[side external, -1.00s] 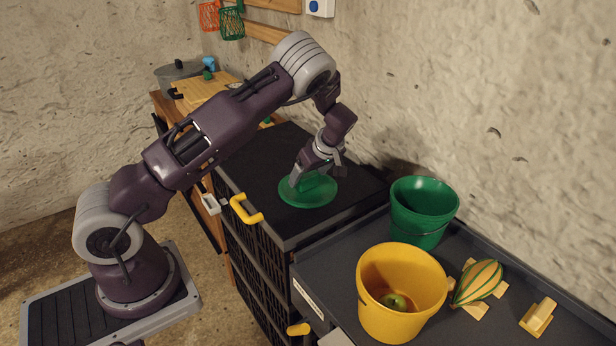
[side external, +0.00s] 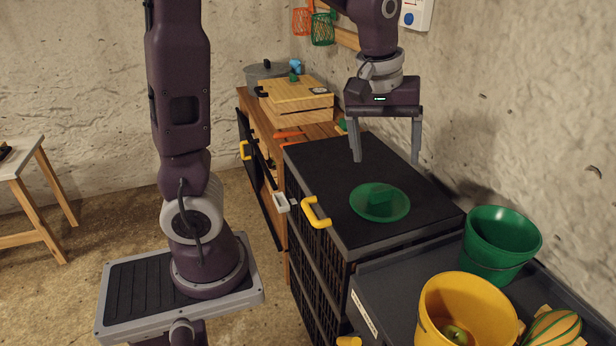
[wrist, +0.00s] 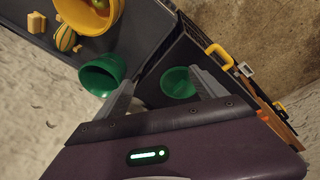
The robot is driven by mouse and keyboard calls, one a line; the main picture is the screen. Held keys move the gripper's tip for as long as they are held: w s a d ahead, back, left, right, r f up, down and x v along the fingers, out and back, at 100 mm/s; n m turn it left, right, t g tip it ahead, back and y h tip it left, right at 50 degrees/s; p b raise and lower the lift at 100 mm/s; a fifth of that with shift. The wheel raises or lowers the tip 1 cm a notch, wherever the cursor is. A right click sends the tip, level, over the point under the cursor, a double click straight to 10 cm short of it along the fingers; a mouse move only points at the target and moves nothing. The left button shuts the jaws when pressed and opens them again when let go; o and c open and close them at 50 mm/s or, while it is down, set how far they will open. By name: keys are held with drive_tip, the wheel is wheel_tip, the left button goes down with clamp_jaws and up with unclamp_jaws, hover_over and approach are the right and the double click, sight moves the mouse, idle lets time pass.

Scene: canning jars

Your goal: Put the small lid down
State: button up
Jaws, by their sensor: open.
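The small lid is a green round disc with a raised block-shaped handle (side external: 379,203). It lies flat, handle up, on the black top of the cabinet (side external: 330,165). My gripper (side external: 386,158) is open and empty above the lid, its two fingers pointing down and clear of it. In the wrist view the lid (wrist: 178,84) shows between the fingers of my gripper (wrist: 158,85), nearer the right one. Nothing hides the lid in the side view.
A green bucket (side external: 502,235) and a yellow bucket (side external: 465,310) holding a green fruit stand on the grey counter at the right. A striped gourd (side external: 553,328) lies beside them. A wooden box (side external: 295,95) and grey pot stand behind. The stone wall is close on the right.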

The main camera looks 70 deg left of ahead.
drive_tip(key=s+d+r+m+t, duration=0.1)
drive_tip(key=s+d+m, duration=0.2)
drive_tip(key=s, duration=0.6)
drive_tip(key=s+d+r+m+t, duration=0.1)
drive_tip(key=s+d+m+t, duration=0.1)
drive_tip(key=s+m, duration=0.5)
drive_tip(key=shift+s+d, duration=0.85)
drive_tip(key=shift+s, duration=0.15)
